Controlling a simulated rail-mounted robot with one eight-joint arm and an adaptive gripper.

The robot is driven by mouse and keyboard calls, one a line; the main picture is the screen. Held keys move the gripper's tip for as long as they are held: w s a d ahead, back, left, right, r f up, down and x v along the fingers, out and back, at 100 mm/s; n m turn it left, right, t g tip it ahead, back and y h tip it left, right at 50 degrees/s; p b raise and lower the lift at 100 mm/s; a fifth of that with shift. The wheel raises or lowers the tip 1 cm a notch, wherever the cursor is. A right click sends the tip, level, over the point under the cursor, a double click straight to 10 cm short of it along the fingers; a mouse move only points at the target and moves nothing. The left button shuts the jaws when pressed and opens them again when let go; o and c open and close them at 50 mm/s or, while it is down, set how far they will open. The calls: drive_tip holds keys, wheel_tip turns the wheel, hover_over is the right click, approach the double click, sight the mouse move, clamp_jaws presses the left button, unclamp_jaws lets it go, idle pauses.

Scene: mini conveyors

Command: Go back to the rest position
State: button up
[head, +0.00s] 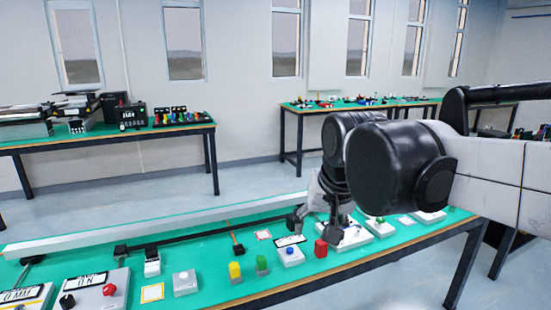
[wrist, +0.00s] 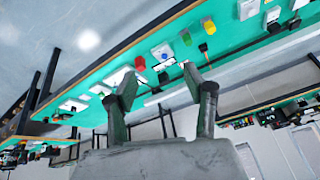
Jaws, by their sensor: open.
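My gripper (wrist: 167,90) is open and empty in the wrist view, its two fingers spread apart above the green bench. In the head view my gripper (head: 318,220) hangs over the right half of the near bench (head: 215,266), partly hidden by my dark arm links. I cannot tell the exact height of the fingers above the bench.
Control boxes, one with a red button (head: 109,289), fill the left end. A long pale rail (head: 150,229) runs along the back. Other benches (head: 170,130) stand by the wall, with clear floor between.

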drive_tip(key=s+d+f+t, duration=0.1)
drive_tip(key=s+d+f, duration=0.4)
drive_tip(key=s, duration=0.2)
drive_tip(key=s+d+f+t+h, duration=0.1)
drive_tip(key=s+d+f, duration=0.3)
drive_tip(key=s+d, duration=0.2)
drive_tip(key=shift+s+d+f, duration=0.25)
drive_tip(key=shift+s+f, duration=0.1)
drive_tip(key=shift+s, duration=0.35)
